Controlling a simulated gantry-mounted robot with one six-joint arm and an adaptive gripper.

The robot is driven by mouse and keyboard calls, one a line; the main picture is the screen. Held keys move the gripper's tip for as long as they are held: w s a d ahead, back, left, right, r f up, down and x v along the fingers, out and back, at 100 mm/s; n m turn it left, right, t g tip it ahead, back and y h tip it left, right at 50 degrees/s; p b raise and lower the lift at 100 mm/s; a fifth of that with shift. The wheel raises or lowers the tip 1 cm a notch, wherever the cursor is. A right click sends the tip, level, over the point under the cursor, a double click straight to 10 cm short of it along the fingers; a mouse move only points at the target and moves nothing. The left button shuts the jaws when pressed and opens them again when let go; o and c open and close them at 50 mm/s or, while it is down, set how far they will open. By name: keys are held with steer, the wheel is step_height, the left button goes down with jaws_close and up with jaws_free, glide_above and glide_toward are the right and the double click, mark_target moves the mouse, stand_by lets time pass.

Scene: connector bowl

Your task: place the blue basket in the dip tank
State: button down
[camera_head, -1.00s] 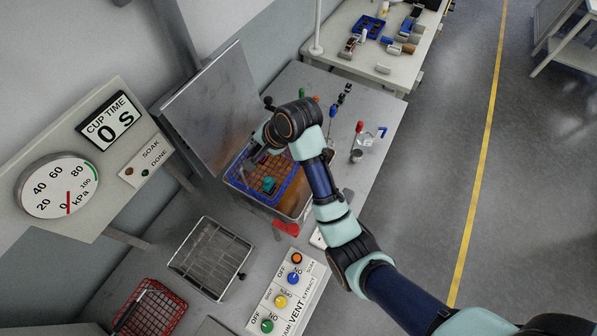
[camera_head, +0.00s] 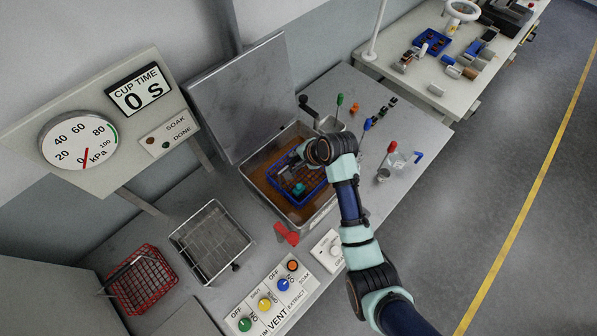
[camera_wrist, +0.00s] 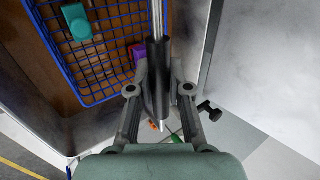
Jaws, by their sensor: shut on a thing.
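The blue basket (camera_head: 311,183) is inside the open dip tank (camera_head: 249,177), within its walls, with brown liquid or tank floor showing around it. A teal part (camera_head: 299,188) lies in the basket. In the wrist view the basket (camera_wrist: 100,97) is at upper left, with the teal part (camera_wrist: 77,22) and a purple part (camera_wrist: 138,52). My gripper (camera_head: 290,168) is above the basket. In the wrist view my gripper (camera_wrist: 158,90) is shut on the basket's upright dark-sleeved handle (camera_wrist: 157,60). I cannot tell whether the basket touches the tank floor.
The tank's raised lid (camera_head: 235,95) stands behind it. A wire tray (camera_head: 210,240) and a red basket (camera_head: 142,280) are at left. The control panel (camera_head: 265,298) is in front. Several small tools and a beaker (camera_head: 385,172) stand to the right.

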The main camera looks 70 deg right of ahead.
step_height(320, 180, down, 10)
steer(key=shift+r+b, duration=0.25)
steer(key=shift+b, duration=0.15)
steer(key=c, duration=1.1)
jaws_free()
steer(key=shift+f, duration=0.15)
steer(key=shift+s+r, duration=0.1)
steer(key=shift+r, duration=0.25)
steer(key=p+v, duration=0.1)
steer(key=v, duration=1)
steer(key=shift+s+r+p, duration=0.15)
steer(key=shift+s+p, duration=0.05)
steer(key=shift+p, duration=0.15)
